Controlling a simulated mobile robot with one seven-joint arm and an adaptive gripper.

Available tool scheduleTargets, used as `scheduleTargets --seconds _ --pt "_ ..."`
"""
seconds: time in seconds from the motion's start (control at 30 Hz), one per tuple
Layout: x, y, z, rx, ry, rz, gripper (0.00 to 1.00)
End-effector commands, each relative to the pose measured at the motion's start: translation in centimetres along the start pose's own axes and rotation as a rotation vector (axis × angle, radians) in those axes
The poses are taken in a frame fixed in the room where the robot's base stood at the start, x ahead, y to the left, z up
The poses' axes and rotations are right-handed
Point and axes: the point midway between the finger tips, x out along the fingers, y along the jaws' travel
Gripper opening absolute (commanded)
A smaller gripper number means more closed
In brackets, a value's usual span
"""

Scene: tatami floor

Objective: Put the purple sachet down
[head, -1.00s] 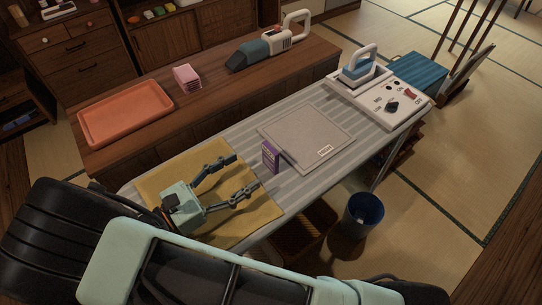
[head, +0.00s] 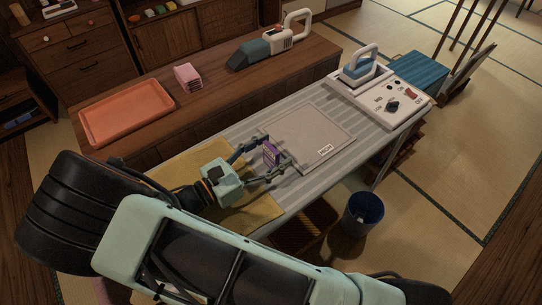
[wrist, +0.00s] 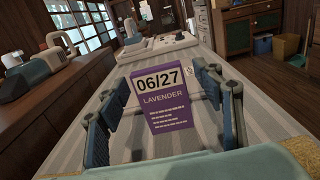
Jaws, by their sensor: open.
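The purple sachet (head: 270,153) stands upright on the striped ironing surface, at the near left edge of the grey square pad. In the wrist view the sachet (wrist: 163,98) faces me, with "06/27" and "LAVENDER" printed on it. My gripper (head: 268,158) is open, with one finger on each side of the sachet. In the wrist view the gripper (wrist: 158,110) shows a gap between the left finger and the sachet; the right finger is nearer to it.
The grey pad (head: 318,134) lies behind the sachet and a yellow cloth (head: 255,216) under my wrist. A white iron station (head: 385,100) is at the far end. An orange tray (head: 125,112) and pink packets (head: 188,76) are on the wooden counter. A blue bin (head: 362,215) stands on the floor.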

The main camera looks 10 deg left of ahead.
Motion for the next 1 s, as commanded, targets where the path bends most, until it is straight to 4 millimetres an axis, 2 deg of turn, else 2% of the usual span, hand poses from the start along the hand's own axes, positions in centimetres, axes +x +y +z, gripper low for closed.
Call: scheduleTargets --seconds 0.07,0.4,0.77,0.87,1.0 --pt "0.0 0.0 0.0 0.0 0.0 0.0 0.56" --pt "0.0 0.0 0.0 0.0 0.0 0.0 0.2" --pt "-0.1 0.0 0.6 0.001 0.0 -0.001 0.19" --pt "-0.1 0.0 1.5 0.002 0.001 -0.002 0.19" --pt "-0.1 -0.3 3.8 0.003 0.002 -0.001 0.19"
